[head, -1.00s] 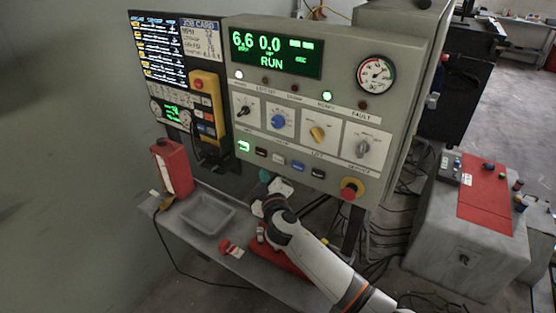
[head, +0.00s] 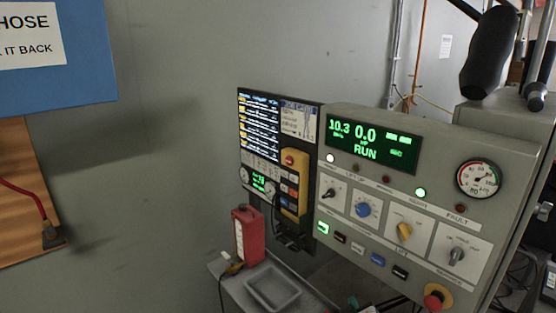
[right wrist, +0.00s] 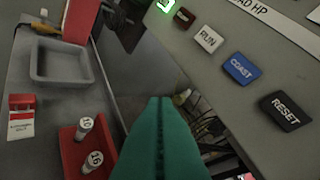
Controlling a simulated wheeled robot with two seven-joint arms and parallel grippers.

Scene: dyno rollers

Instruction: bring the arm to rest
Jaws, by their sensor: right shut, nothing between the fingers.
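My right gripper shows in the right wrist view (right wrist: 160,130) as two teal fingers pressed together, with nothing between them. In the head view only its teal tip (head: 353,301) and a bit of my white arm show at the bottom edge, below the control panel (head: 318,262). In the right wrist view, the fingers are in front of the gap between the bench and the panel's button row, and contact cannot be told. My left gripper is in neither view. The panel's green display (head: 370,147) reads 10.3, 0.0 and RUN.
The grey tray (head: 274,287) and red bottle (head: 248,235) are on the bench. The right wrist view shows a red holder (right wrist: 70,143) with white pieces and the RUN (right wrist: 208,39), COAST (right wrist: 240,68) and RESET (right wrist: 285,110) buttons near the fingers. A dark rounded object (head: 489,52) hangs at upper right.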

